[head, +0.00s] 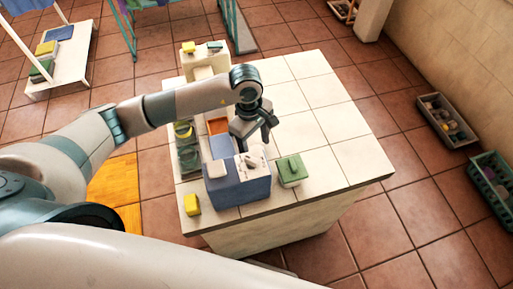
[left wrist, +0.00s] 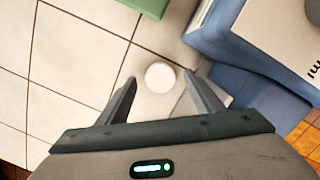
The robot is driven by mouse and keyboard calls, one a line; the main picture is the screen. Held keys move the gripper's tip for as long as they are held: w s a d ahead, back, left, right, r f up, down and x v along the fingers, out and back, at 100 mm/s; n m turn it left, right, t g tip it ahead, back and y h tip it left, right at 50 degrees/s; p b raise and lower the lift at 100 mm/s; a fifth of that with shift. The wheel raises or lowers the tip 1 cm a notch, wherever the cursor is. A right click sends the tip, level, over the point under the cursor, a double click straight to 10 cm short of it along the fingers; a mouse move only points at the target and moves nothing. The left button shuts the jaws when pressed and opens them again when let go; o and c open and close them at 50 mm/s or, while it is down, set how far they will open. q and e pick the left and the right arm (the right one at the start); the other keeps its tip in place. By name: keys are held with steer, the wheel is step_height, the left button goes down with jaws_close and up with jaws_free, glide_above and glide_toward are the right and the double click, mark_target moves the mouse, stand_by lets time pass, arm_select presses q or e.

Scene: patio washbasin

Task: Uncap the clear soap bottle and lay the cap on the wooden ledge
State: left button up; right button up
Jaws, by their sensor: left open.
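My left gripper (head: 256,142) hangs over the tiled counter, just behind the blue box. In the left wrist view its two fingers (left wrist: 163,98) are apart. A round white cap-like top (left wrist: 160,77) lies between and slightly beyond the fingertips, with a visible gap on each side. A pale body shows faintly beneath it; this looks like the soap bottle seen from above. In the head view I cannot make the bottle out behind the gripper. An orange-brown patch (head: 217,126) left of the gripper may be the wooden ledge, but I cannot tell. My right gripper is not in view.
The blue box (head: 238,190), with pale items on top, stands close to the gripper; it also shows in the wrist view (left wrist: 221,49). A green container (head: 291,172) stands to its right. A yellow block (head: 192,204) is near the front edge. The counter's right side (head: 335,115) is clear.

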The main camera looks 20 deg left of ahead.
arm_select(q)
steer(key=shift+f, duration=0.5)
steer(key=c, duration=1.1)
steer(key=shift+c, duration=0.4)
steer(key=shift+r, duration=0.15)
